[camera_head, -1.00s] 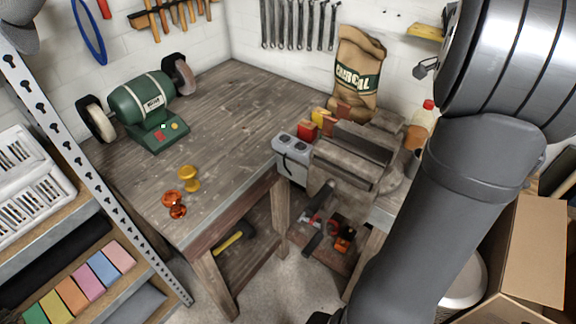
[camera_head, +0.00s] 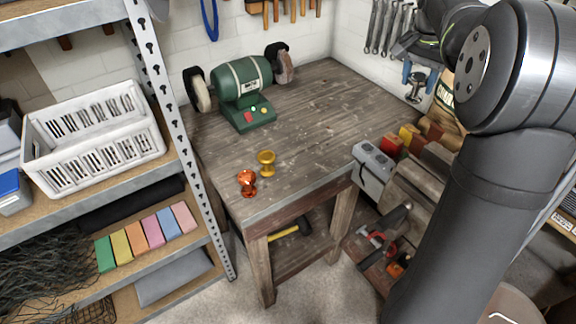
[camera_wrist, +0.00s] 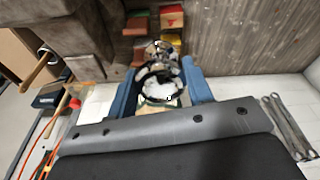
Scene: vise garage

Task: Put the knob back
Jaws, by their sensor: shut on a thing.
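My gripper (camera_head: 418,82) is up at the right, above the vise side of the bench, near the back wall. Its blue fingers are shut on a shiny silvery knob (camera_wrist: 161,60), which shows between them in the wrist view; its lower part is partly hidden by the gripper. A gold knob (camera_head: 266,163) stands on the wooden bench (camera_head: 310,130) near its front left. An orange-red knob (camera_head: 247,183) is beside it, nearer the front edge. Both are well apart from my gripper.
A green bench grinder (camera_head: 245,90) stands at the back left of the bench. A vise (camera_head: 415,190), a grey box (camera_head: 373,165) and coloured blocks (camera_head: 391,144) are on the right. A shelf with a white basket (camera_head: 95,140) stands left. The middle of the bench is clear.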

